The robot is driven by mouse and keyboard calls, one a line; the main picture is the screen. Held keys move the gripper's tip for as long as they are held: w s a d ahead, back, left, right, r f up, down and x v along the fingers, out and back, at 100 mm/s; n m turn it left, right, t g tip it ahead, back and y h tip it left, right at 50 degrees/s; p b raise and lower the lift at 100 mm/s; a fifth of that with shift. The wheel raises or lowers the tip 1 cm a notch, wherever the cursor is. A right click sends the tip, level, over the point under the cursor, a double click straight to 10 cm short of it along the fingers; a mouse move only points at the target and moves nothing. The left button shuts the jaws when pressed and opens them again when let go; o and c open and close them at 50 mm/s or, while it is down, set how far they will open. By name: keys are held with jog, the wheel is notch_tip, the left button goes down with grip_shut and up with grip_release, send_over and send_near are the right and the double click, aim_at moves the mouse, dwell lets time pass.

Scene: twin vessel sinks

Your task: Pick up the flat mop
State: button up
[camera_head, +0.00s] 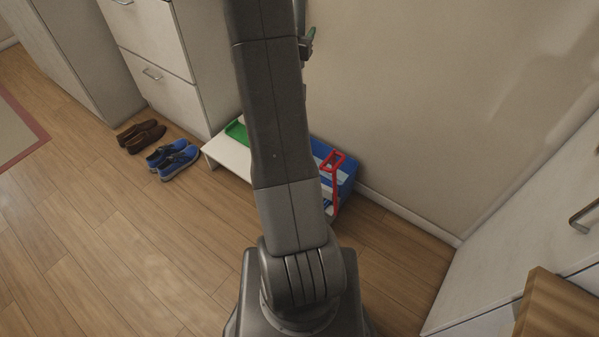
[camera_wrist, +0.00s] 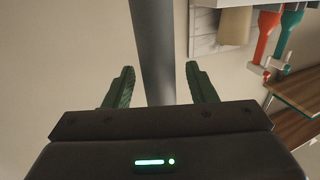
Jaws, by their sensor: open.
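A plain grey pole (camera_wrist: 152,45), which looks like the handle of the flat mop, runs upright in the wrist view. My gripper (camera_wrist: 160,68) is open, with one green finger on each side of the pole and visible gaps between them. The pole's lower part is hidden behind my gripper body, and its upper end is out of frame. No mop head shows. In the head view my arm covers most of the area near the gripper; only a little of a green fingertip (camera_head: 312,33) shows beside it.
A low white bench (camera_head: 228,156) stands against the wall, with a green item (camera_head: 237,132) and a blue box with a red handle (camera_head: 332,160) by it. Brown shoes (camera_head: 141,135) and blue shoes (camera_head: 173,159) lie near the cabinet (camera_head: 160,50).

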grip_shut()
jog(key=shift+r, duration=0.1)
